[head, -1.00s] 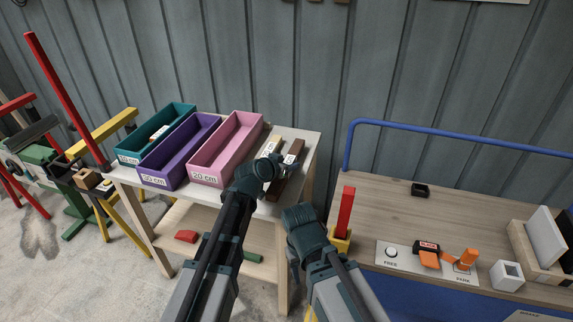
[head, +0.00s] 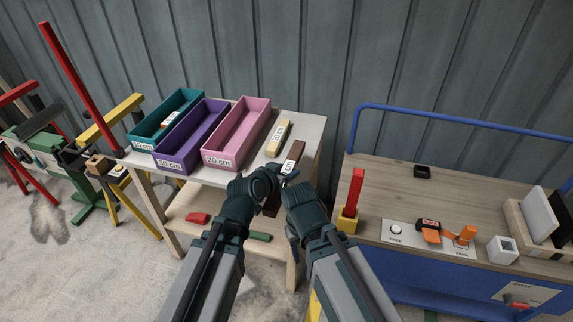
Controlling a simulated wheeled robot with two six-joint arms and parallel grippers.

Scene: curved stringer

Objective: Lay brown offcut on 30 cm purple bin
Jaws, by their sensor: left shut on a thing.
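The brown offcut (head: 293,157) with a white label lies at the right side of the small table, partly hidden by my arm. My left gripper (head: 286,177) is at the brown offcut and shut on it; its fingertips are small and partly hidden. The purple bin (head: 190,140), labelled 30 cm, stands on the same table between the teal and pink bins, left of my left gripper. Its visible inside looks empty. My right arm reaches up beside the left one, but its fingers do not show clearly.
The pink 20 cm bin (head: 238,135) lies between the purple bin and the offcut. A teal bin (head: 165,120) holds a labelled piece. A pale offcut (head: 278,138) lies beside the pink bin. A workbench (head: 385,200) with a blue rail stands at right.

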